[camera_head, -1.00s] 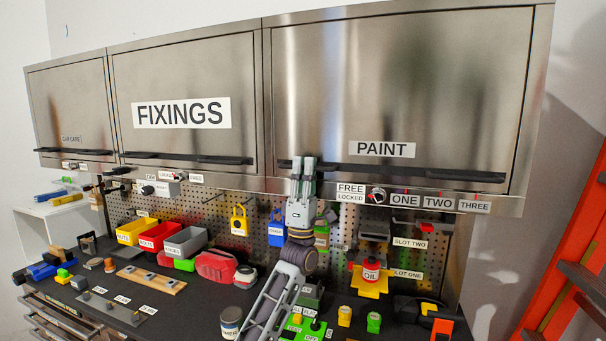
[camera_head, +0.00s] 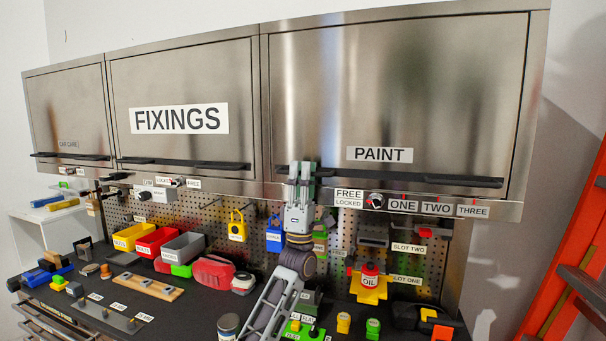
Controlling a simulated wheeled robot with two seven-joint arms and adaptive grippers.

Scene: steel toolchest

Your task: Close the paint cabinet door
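The paint cabinet door (camera_head: 430,95) is the right-hand steel panel of the overhead cabinet, with a PAINT label (camera_head: 380,154). It looks flush with its frame, with no clear gap at its edges. Its long black handle (camera_head: 420,177) runs along the bottom. My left gripper (camera_head: 302,166) points up in front of the left end of that handle and hides part of it. Its fingertips are close to the handle, but I cannot tell whether they touch it. The finger spacing is too small to judge. My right gripper is not in view.
A round knob (camera_head: 376,200) with FREE and LOCKED labels sits below the door. The fixings door (camera_head: 185,75) beside it looks shut. Below, the pegboard and dark worktop hold bins, an oil can (camera_head: 369,275) and other items. An orange ladder (camera_head: 560,265) stands at the right.

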